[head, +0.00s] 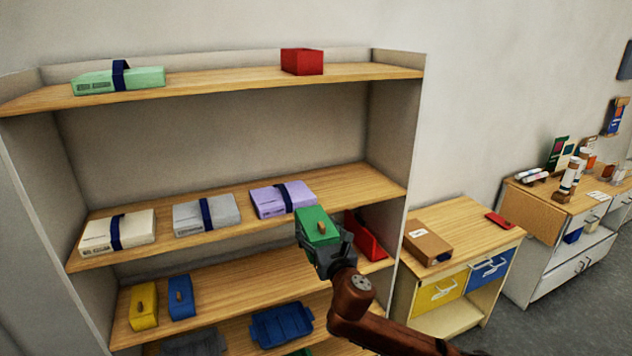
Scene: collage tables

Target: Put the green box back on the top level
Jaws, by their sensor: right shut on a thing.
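A green box (316,226) with a small tan knob is in my right gripper (318,250), which is shut on it. The gripper holds it in front of the shelf unit, near the right end of the middle level. My left gripper is not in view.
Yellow (143,305) and blue (181,297) boxes stand below. A small table (465,225) with a brown box (427,243) stands right of the shelf.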

